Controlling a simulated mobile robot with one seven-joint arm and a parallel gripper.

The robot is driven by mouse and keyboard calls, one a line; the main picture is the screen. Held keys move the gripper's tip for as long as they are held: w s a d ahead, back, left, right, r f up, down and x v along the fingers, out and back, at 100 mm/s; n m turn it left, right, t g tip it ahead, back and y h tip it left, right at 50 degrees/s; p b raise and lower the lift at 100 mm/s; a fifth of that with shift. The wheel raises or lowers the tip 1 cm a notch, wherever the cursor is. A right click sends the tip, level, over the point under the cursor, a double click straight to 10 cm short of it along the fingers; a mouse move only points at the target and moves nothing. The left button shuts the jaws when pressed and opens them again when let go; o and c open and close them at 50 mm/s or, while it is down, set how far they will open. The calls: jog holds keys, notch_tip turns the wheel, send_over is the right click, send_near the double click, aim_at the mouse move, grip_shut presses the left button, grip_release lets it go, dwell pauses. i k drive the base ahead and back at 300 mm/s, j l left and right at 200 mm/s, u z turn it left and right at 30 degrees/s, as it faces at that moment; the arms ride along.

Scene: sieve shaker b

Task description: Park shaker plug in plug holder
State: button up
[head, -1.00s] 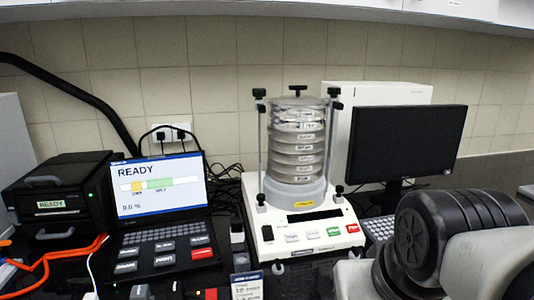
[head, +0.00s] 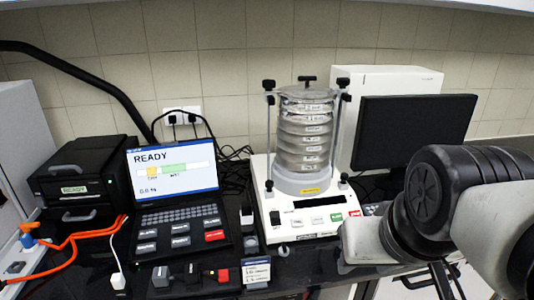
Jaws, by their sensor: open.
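Two dark plugs sit in the white wall socket (head: 183,116) behind the laptop, with black cables looping from them; I cannot tell which one belongs to the shaker. A white plug-like piece (head: 117,281) on a white cable lies at the front left. A row of small dark, grey and red pieces (head: 192,273) stands at the front edge beside a small label card (head: 255,273); I cannot tell whether the plug holder is among them. My gripper is out of view.
A laptop (head: 172,167) showing READY stands left of the shaker, with a black printer-like box (head: 80,183) and orange cables (head: 85,235) further left.

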aim_at(246, 206)
jog(key=u, duration=0.7)
jog(key=i+l+u, duration=0.2)
jog(key=l, duration=0.2)
jog(key=k, duration=0.1)
